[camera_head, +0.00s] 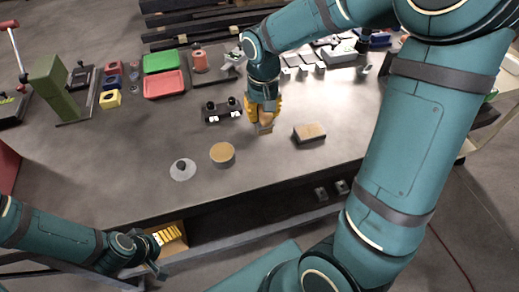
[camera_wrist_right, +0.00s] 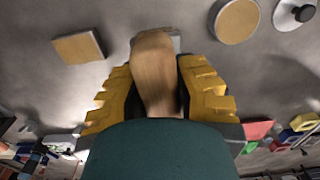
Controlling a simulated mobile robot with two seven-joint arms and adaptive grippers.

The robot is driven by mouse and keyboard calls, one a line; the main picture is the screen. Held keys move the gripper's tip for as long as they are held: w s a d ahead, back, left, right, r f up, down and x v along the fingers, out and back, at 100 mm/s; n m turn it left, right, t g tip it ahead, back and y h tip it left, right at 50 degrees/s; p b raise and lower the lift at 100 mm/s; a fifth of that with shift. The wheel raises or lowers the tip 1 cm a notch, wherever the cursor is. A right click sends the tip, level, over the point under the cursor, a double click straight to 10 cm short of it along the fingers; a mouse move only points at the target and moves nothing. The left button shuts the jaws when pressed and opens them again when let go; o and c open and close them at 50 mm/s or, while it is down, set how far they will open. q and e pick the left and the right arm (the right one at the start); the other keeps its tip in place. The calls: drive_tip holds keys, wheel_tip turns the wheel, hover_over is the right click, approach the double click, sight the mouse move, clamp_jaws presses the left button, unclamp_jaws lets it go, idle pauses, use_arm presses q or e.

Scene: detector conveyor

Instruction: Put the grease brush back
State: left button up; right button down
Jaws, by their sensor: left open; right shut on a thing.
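My right gripper (camera_head: 265,118) hangs over the middle of the workbench with its yellow fingers shut on the grease brush (camera_head: 267,119). In the right wrist view, the brush's wooden body (camera_wrist_right: 155,75) sits between the ridged yellow fingers, with a greyish part at its far end. Its lower end is close to the bench top; I cannot tell whether it touches. My left gripper (camera_head: 153,262) is open, low at the left, below the bench's front edge and away from the brush.
A black fixture with two knobs (camera_head: 222,111) stands just left of the right gripper. A tan-topped round container (camera_head: 222,155), a white disc with a black knob (camera_head: 183,169) and a wood-topped block (camera_head: 309,132) are nearby. Red (camera_head: 165,85) and green (camera_head: 161,62) trays lie behind. The front left is clear.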

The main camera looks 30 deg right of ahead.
wheel_tip(320, 180, down, 10)
drive_tip(key=shift+s+r+b, duration=0.1)
drive_tip(key=shift+r+b, duration=0.1)
drive_tip(key=shift+b, duration=0.6)
drive_tip(key=shift+f, duration=0.25)
drive_tip(key=shift+f, duration=0.1)
drive_tip(key=c, duration=0.9)
unclamp_jaws()
drive_tip(key=shift+o, duration=0.2)
